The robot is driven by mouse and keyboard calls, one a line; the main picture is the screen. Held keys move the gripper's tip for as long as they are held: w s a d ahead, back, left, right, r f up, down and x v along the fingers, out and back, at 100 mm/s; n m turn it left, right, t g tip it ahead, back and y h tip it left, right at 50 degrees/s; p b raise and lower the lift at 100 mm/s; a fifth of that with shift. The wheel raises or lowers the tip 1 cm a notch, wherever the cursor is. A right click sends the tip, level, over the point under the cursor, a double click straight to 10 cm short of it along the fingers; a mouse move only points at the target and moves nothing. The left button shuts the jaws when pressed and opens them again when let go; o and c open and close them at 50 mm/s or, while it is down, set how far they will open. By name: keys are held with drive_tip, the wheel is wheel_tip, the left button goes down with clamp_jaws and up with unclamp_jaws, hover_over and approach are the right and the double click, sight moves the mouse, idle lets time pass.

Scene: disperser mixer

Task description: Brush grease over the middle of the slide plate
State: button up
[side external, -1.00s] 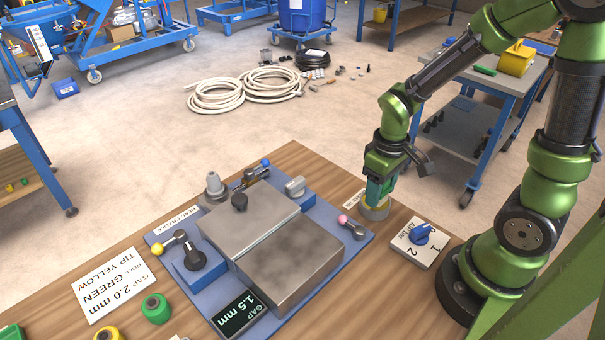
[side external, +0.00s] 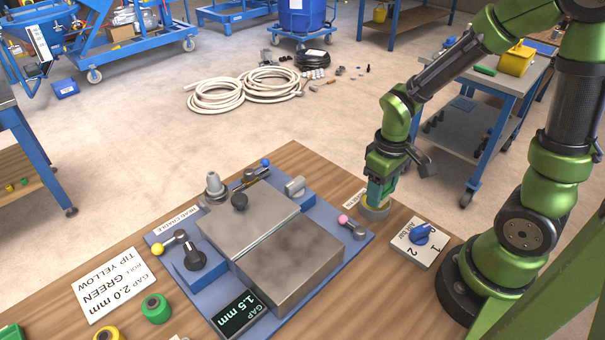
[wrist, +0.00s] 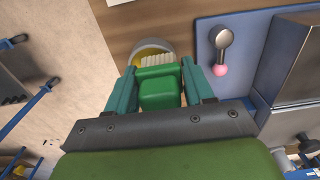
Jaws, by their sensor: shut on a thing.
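My gripper (side external: 381,190) is shut on a green-handled brush, whose handle (wrist: 160,95) shows between the fingers in the wrist view. Its pale bristles (wrist: 154,63) point down at a round pot (side external: 374,212) of yellow grease. The pot (wrist: 149,45) also shows in the wrist view. The bristle tips are at or in the pot; I cannot tell how deep. Two flat grey metal plates, one further back (side external: 243,222) and one nearer (side external: 290,264), lie on the blue base to the left. I cannot tell which is the slide plate. No grease is visible on either.
A pink-knobbed lever (side external: 352,228) stands between pot and plates. The blue base (side external: 212,290) carries a yellow-ball lever (side external: 170,243), a grey post (side external: 214,187) and a gap display (side external: 240,313). Green (side external: 156,309) and yellow rollers stand front left.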

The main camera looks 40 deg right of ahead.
idle(0.6)
drive_tip(key=shift+w+d+f, duration=0.65)
drive_tip(key=shift+w+f, duration=0.05)
drive_tip(key=shift+f, duration=0.1)
drive_tip(key=shift+f, duration=0.55)
idle(1.5)
drive_tip(key=shift+r, duration=0.1)
drive_tip(key=shift+r, duration=3.45)
drive_tip(key=shift+s, duration=0.1)
